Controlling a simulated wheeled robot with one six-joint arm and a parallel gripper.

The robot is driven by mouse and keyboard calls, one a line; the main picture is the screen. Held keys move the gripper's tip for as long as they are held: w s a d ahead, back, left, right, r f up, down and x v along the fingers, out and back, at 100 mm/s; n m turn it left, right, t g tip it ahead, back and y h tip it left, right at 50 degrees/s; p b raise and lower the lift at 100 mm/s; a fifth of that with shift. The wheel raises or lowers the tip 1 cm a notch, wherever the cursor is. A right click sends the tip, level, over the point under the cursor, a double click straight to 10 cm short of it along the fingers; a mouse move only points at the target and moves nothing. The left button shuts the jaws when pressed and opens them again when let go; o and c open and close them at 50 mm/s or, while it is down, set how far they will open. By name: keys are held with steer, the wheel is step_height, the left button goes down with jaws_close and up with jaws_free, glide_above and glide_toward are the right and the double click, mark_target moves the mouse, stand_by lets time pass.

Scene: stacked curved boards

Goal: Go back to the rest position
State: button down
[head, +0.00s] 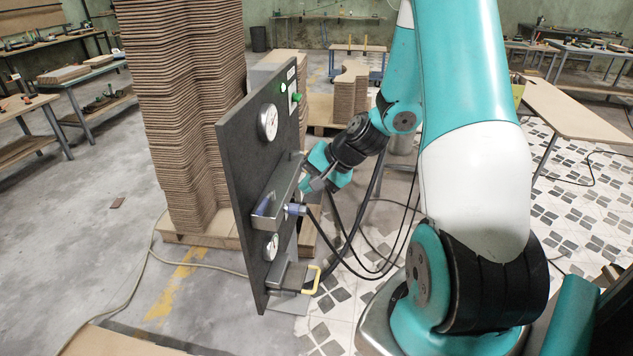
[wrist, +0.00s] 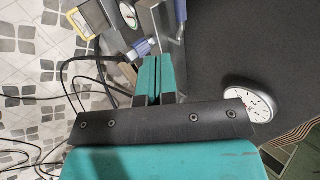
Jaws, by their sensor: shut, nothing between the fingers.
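My gripper (head: 318,177) is at the end of my teal and white arm, in front of the dark upright panel (head: 237,165) in the head view. It is beside a metal box (head: 279,190) on the panel and overlaps it in the picture; I cannot tell whether they touch. In the wrist view, the teal fingers of my gripper (wrist: 151,77) are together with nothing between them. A blue connector with a black cable (head: 295,209) is on the metal box, just below the gripper; it also shows in the wrist view (wrist: 141,47).
The panel carries round gauges (head: 268,122), a green button (head: 296,97) and a lower box with a yellow handle (head: 311,280). Black cables (head: 345,255) hang near my arm. Tall stacks of curved boards (head: 195,110) stand behind.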

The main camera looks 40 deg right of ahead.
steer(key=shift+v, duration=1.4)
steer(key=shift+a, duration=0.1)
steer(key=s+a+r+n+g+b, duration=0.1)
steer(key=a+r+n, duration=0.15)
steer(key=a, duration=0.35)
steer(key=s+a+r+n+g+y+b, duration=0.1)
steer(key=s+a+n+g, duration=0.1)
steer(key=a+n, duration=0.3)
steer(key=s+a+r+n+g, duration=0.1)
steer(key=a+r+n, duration=0.1)
steer(key=a, duration=0.4)
steer(key=s+a+r+n+g+b, duration=0.1)
steer(key=s+a+r+n, duration=0.1)
steer(key=s+a+n, duration=0.2)
steer(key=s+a+r+n+g+h+b, duration=0.1)
steer(key=s+a+n, duration=0.4)
steer(key=s, duration=0.5)
steer(key=shift+a+r+g, duration=0.5)
steer(key=shift+r, duration=0.05)
